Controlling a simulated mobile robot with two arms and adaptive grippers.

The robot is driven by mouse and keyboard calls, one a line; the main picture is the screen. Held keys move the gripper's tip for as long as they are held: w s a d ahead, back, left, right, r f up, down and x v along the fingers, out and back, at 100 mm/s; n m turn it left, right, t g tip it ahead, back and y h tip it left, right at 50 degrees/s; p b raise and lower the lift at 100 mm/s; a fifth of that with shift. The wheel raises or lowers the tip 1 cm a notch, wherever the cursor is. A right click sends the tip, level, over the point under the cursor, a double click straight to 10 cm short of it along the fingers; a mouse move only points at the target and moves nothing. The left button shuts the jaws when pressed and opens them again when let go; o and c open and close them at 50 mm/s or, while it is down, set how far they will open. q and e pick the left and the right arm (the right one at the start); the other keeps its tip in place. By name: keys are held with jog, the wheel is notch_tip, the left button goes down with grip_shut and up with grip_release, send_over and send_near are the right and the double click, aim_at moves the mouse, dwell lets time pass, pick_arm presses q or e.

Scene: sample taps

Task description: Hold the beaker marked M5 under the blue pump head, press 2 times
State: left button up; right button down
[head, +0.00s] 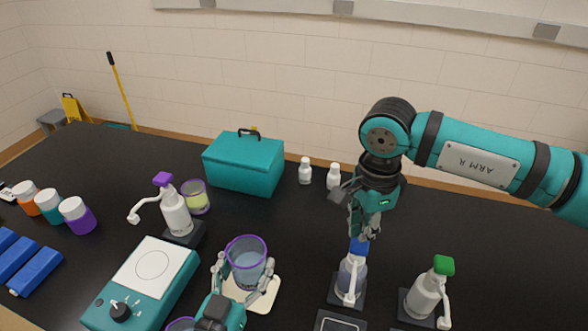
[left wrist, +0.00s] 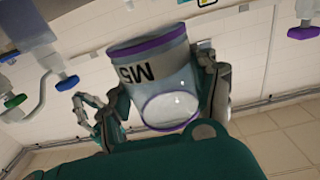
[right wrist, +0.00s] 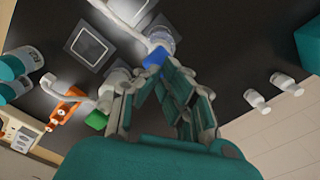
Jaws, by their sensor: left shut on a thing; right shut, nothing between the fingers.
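The blue pump head (head: 358,246) tops a clear bottle (head: 352,274) on a dark base. My right gripper (head: 362,234) is shut and empty just above the blue head. The head (right wrist: 155,58) shows at its fingertips in the right wrist view; I cannot tell if they touch.
A green pump (head: 426,293) stands right and a purple pump (head: 174,210) left. A teal hotplate (head: 143,283) and a cream mat (head: 268,298) are near the beaker. A teal box (head: 244,163) and two small white bottles stand behind. Another purple rim (head: 182,323) shows at the bottom edge.

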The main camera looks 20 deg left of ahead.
pick_arm(q)
jog(key=shift+d+f+h, duration=0.1)
jog(key=shift+d+h, duration=0.2)
jog(key=shift+d, duration=0.2)
jog(key=s+d+f+m+g+h, duration=0.1)
jog(key=s+d+f+m+h, duration=0.15)
jog(key=s+d, duration=0.55)
jog(key=s+d+f+m+h, duration=0.2)
jog(key=s+d+f+h, duration=0.15)
jog(key=s+d, duration=0.45)
jog(key=w+d, duration=0.1)
jog(key=w, duration=1.4)
jog(key=shift+d, duration=0.35)
jog(key=shift+f+n, duration=0.1)
jog(key=shift+n, duration=0.15)
jog(key=shift+s, duration=0.1)
pick_arm(e)
jog(key=shift+f, duration=0.2)
jog(key=shift+f, duration=0.7)
